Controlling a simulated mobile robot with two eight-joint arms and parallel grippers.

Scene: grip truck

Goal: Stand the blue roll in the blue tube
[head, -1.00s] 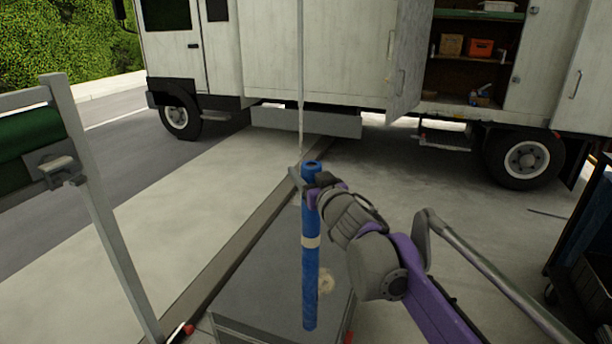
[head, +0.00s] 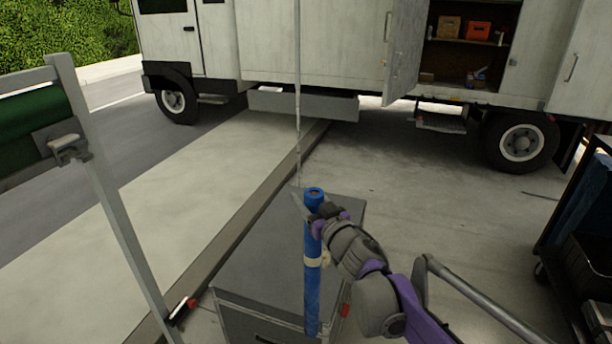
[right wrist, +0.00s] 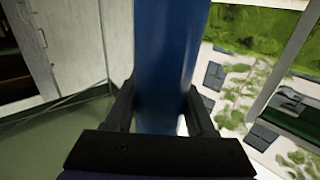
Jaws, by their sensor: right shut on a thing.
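The blue roll (head: 312,290) is long and upright, with a pale band around its middle and a round hollow-looking top end. My right gripper (head: 317,215) is shut on it near its top. In the right wrist view the blue roll (right wrist: 168,60) runs between the two dark fingers of my right gripper (right wrist: 163,108). In the head view the roll stands in front of a grey case; I cannot tell whether its lower end touches anything. I cannot make out a separate blue tube for certain. My left gripper is not in view.
A grey case (head: 260,240) stands below and behind the roll. A metal frame with a green roll (head: 38,120) is at left. A dark cart (head: 590,235) with something blue is at right. A white truck (head: 310,45) is behind, with open pavement between.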

